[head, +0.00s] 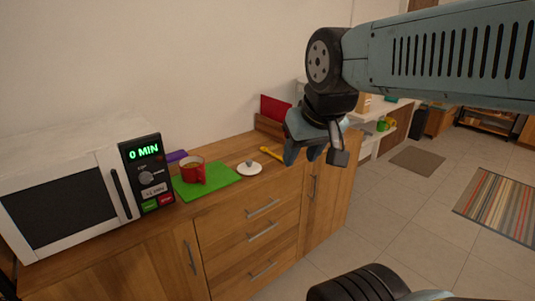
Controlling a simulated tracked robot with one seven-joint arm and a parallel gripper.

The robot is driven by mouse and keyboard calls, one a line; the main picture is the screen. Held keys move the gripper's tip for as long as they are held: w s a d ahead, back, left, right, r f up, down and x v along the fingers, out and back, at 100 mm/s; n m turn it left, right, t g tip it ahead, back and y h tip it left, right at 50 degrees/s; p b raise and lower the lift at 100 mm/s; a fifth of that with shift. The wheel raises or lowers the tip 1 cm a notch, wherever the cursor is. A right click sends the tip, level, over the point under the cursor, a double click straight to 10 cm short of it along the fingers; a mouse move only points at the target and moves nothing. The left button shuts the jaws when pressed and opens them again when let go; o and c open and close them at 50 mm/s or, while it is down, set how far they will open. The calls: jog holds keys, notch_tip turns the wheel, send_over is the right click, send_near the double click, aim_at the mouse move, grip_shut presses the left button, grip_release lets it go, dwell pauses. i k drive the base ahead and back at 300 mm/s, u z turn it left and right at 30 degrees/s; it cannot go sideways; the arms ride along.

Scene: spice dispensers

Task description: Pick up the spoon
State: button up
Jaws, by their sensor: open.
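A small yellow spoon (271,153) lies on the wooden counter, to the right of a white lid. My gripper (315,154) hangs in the air in front of the counter's right part, to the right of the spoon and apart from it. Its fingers point downward and are open, with nothing seen between them. The spoon's near end lies close to my gripper in the picture but no contact shows.
A white microwave (62,208) stands at the left. A red object (274,108) in a wooden holder is behind the spoon.

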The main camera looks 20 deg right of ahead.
aim_at(262, 149)
jog(key=u, duration=0.05)
jog(key=i, duration=1)
jog(key=z, duration=0.05)
